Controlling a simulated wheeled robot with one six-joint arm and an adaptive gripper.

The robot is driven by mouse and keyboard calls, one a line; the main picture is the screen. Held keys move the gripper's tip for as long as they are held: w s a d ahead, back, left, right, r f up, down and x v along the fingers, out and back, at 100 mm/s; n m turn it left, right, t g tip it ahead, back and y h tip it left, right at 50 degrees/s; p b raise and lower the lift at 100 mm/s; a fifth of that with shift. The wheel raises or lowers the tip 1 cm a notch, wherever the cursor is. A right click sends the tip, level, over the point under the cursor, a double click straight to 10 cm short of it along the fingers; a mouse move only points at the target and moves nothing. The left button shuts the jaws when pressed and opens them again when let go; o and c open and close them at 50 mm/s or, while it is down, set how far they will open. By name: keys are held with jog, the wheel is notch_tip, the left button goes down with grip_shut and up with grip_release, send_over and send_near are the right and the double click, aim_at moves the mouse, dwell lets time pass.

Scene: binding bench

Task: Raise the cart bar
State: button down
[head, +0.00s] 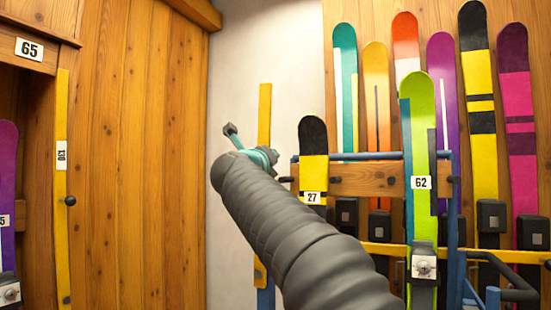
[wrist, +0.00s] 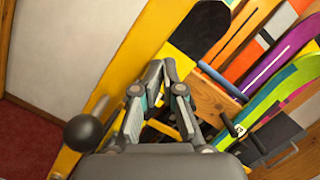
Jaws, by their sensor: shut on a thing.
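The cart bar is a long yellow bar (head: 264,110) that stands upright in the head view, left of the cart. Its lower end shows below my arm, by a blue post (head: 265,298). My gripper (head: 262,157) is at the bar's middle height and covers part of it. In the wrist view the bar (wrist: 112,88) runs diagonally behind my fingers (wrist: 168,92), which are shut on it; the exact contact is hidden. A dark round knob (wrist: 85,132) shows left of the fingers.
The cart (head: 365,178) holds upright snowboards and skis, including boards marked 27 (head: 314,170) and 62 (head: 417,130). More boards stand behind. A second yellow bar (head: 62,230) with a knob is on the left doorway. The white wall (head: 235,80) behind is bare.

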jog(key=s+d+b, duration=0.2)
jog(key=s, duration=0.9)
jog(key=shift+s, duration=0.3)
jog(key=shift+f, duration=0.1)
